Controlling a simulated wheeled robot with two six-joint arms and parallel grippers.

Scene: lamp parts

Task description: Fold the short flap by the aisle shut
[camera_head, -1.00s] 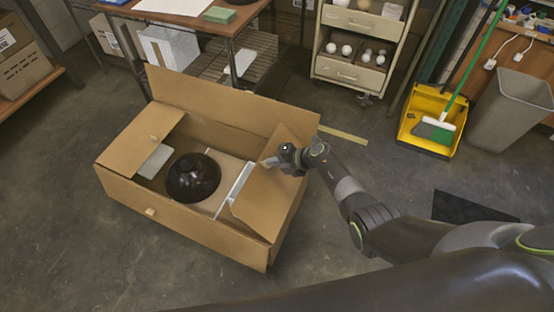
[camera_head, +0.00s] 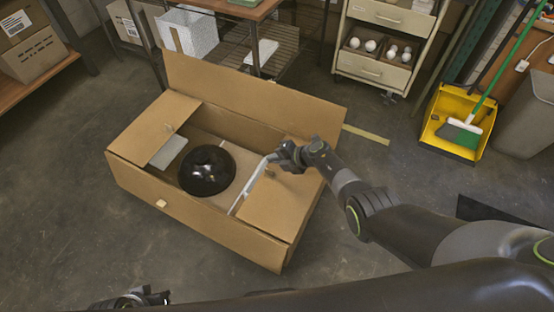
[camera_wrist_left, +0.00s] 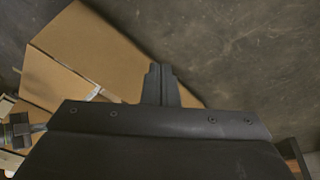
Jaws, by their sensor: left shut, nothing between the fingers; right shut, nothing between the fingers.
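An open cardboard box (camera_head: 196,213) stands on the floor with a black lamp part (camera_head: 207,171) inside. Its right short flap (camera_head: 285,208) is folded inward, lying nearly level over that end. Its left short flap (camera_head: 154,128) is also folded inward. The long back flap (camera_head: 250,97) stands up, leaning outward. My right gripper (camera_head: 272,160) is shut and empty at the inner back part of the right flap; contact is unclear. My left gripper (camera_head: 150,297) is at the bottom left, in front of the box. In the left wrist view it is shut and empty (camera_wrist_left: 160,85), with cardboard (camera_wrist_left: 85,50) to its left.
A white piece (camera_head: 249,184) and a grey-white piece (camera_head: 169,151) lie inside the box. Behind stand a work table (camera_head: 258,10) and a drawer cart (camera_head: 385,45). A yellow dustpan (camera_head: 440,115) with a broom is at the right. The floor left of the box is clear.

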